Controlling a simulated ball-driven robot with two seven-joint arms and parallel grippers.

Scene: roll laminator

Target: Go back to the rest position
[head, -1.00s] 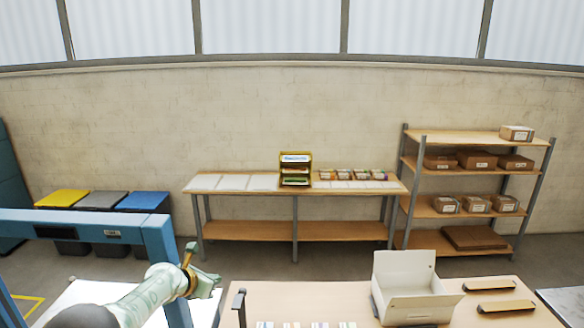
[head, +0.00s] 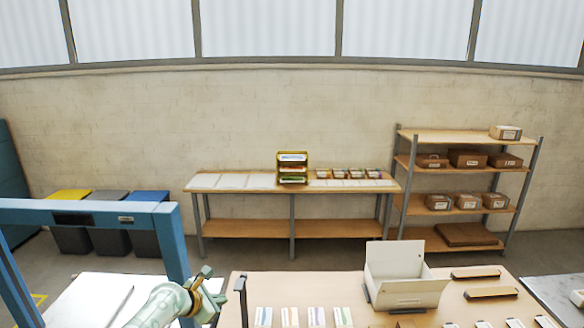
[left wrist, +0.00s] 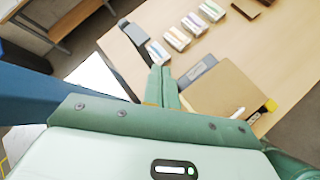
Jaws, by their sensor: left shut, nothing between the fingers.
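My left gripper (head: 205,274) is at the lower left of the head view, between the blue frame and the near wooden table. It is shut and empty. In the left wrist view its fingers (left wrist: 163,85) are together and point towards the table edge. My right gripper is not in either view.
A blue frame (head: 100,212) stands left over a white surface (head: 95,298). The near table (head: 290,288) holds an open white box (head: 400,285), several small packs (head: 290,317) and dark-topped bars (head: 490,293). A bench (head: 250,187) and shelves (head: 468,138) stand behind, along the wall.

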